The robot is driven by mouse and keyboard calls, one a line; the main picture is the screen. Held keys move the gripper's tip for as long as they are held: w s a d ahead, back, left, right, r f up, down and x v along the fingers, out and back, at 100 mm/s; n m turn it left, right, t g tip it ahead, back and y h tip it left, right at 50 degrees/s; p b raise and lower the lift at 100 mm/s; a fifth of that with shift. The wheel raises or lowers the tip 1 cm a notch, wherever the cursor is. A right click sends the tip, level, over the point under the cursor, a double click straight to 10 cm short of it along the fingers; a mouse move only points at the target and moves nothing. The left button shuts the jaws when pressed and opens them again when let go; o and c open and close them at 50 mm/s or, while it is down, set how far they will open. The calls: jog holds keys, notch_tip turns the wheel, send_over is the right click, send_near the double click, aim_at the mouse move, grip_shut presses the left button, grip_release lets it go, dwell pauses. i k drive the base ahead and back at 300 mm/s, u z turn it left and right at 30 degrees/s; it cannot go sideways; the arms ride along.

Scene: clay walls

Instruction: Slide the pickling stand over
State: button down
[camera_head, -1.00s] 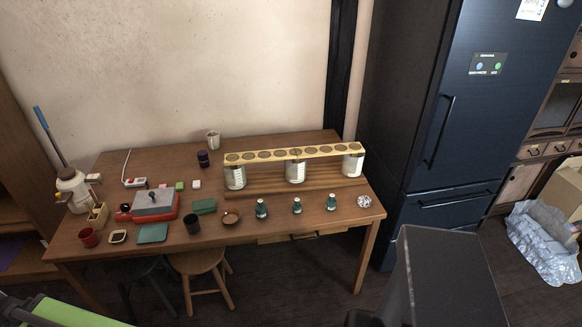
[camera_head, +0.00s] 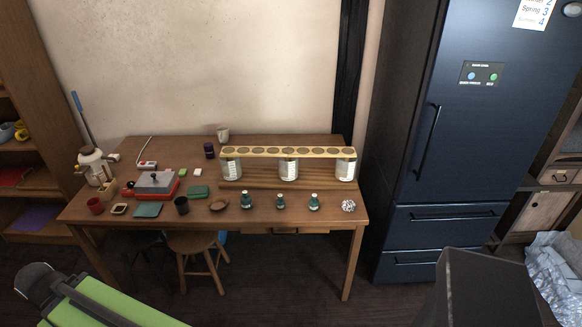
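A long pale yellow board with a row of round holes (camera_head: 289,153), which looks like the pickling stand, lies level across three white-labelled cans or jars at the right back of the wooden table. The left can (camera_head: 231,169), middle can (camera_head: 288,169) and right can (camera_head: 345,169) stand under it, near a slatted wooden board (camera_head: 262,178). My green and dark arm part (camera_head: 95,303) shows at the lower left, well in front of the table and apart from the stand. My gripper's fingers cannot be made out.
A stool (camera_head: 198,262) stands below. A dark fridge (camera_head: 440,130) stands right.

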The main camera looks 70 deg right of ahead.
aim_at(287, 175)
jog(key=z, duration=0.2)
jog(key=i, duration=0.85)
jog(key=u, duration=0.1)
